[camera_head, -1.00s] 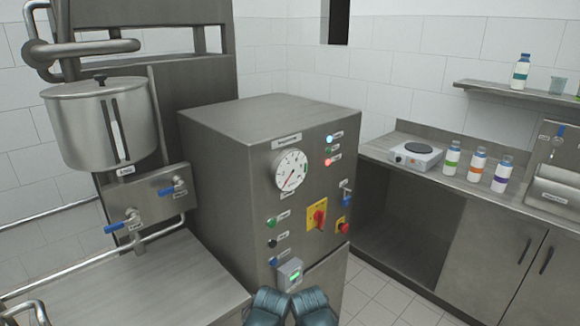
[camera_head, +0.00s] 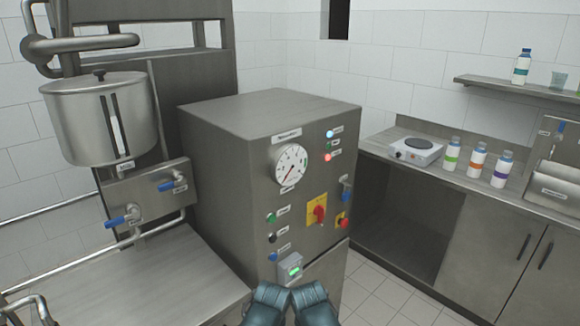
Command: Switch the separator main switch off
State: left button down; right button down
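The separator control cabinet (camera_head: 235,190) is a grey metal box in the middle. On its front, a red rotary handle on a yellow plate (camera_head: 317,211) looks like the main switch. The handle appears roughly upright, but its exact setting is too small to read. Above it, a bluish-white lamp (camera_head: 329,133) and a red lamp (camera_head: 327,156) look lit. A round gauge (camera_head: 291,166) sits to the upper left of the handle. Two dark teal parts of my arms show at the bottom centre, below the switch and apart from it.
Near the switch are a red button (camera_head: 343,223), a blue-tipped lever (camera_head: 346,187), several small buttons and a box with a green display (camera_head: 291,268). Left are a steel vessel (camera_head: 85,125) and a steel table (camera_head: 140,280). A counter with a hot plate (camera_head: 415,151) stands right.

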aim_at(319, 210)
jog(key=i+z, duration=0.2)
jog(key=z, duration=0.25)
jog(key=i+j+z, duration=0.15)
jog(key=z, duration=0.35)
jog(key=i+j+z, duration=0.2)
jog(key=z, duration=0.25)
